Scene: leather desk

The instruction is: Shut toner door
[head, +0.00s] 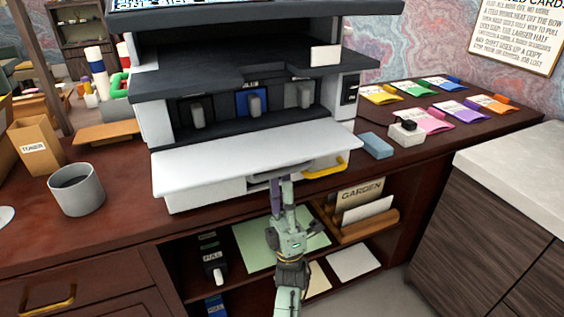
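The toner door (225,163) is a white panel folded down and open at the front of the printer (300,62). It lies about level, sticking out toward me. Behind it, the toner bay shows a dark cartridge (197,112), a blue one (250,102) and a grey one (304,96), each with a grey handle. My gripper (281,183) is at the door's front edge, right of its middle, low and close to its underside. The fingertips are partly hidden by the door. I cannot tell whether they touch it or how far apart they are.
A yellow handle (326,168) is on the printer's lower right front. A grey cup (77,190) and a box marked toner (36,147) stand left on the desk (112,222). Right are a blue block (377,146) and coloured packets (427,120). Open shelves lie below.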

